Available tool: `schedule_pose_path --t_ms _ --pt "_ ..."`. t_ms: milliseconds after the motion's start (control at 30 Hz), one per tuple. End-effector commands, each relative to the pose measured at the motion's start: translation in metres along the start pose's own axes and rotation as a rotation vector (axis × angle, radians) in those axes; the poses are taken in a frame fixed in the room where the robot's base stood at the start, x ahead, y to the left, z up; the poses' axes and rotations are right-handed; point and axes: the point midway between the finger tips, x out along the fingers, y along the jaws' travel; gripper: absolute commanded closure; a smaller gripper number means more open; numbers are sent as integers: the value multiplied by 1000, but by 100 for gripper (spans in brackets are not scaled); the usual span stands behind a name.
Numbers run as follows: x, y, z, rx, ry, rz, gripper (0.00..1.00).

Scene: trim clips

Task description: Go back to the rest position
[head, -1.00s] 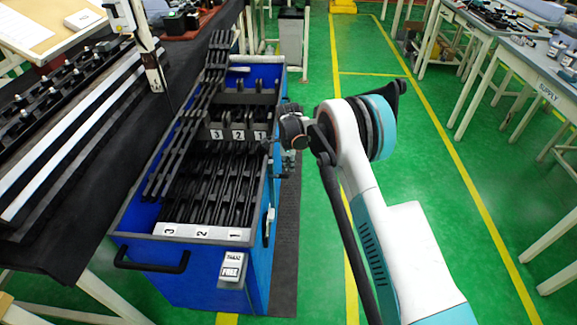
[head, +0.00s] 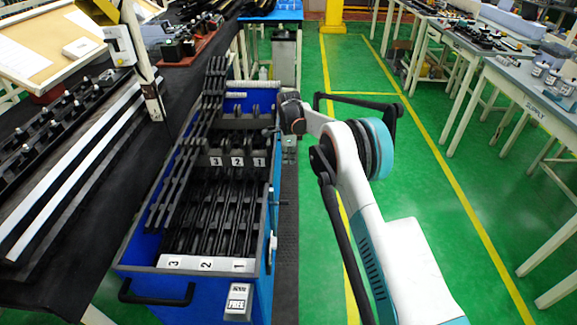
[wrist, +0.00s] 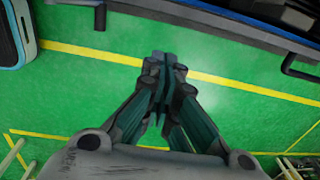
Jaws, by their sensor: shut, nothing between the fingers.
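My gripper (wrist: 162,62) shows in the wrist view with its fingers together and nothing between them. It hangs over the green floor (wrist: 90,95), clear of the blue cart, whose edge runs along the top right of that view. In the head view my white and teal arm rises at the right of the blue cart (head: 262,295). Its far end is beside the cart's right rim, and the fingers cannot be made out there.
The cart holds black trim strips (head: 205,210) in lanes labelled 3, 2 and 1. A black workbench (head: 75,225) stands on the left. Supply tables (head: 540,85) stand on the right. The green aisle (head: 440,190) between is free.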

Motion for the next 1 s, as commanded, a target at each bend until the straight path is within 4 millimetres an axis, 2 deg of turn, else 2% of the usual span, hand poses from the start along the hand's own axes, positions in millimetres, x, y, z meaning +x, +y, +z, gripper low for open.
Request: schedule_pose_path --t_ms 567,667,767,1000 --pt "-5 -4 0 -1 0 0 100" --pt "-12 -4 -2 -11 -1 -4 100" --pt "-32 -3 -7 -45 -3 -15 100" --pt "-115 10 -32 -208 -9 -72 100"
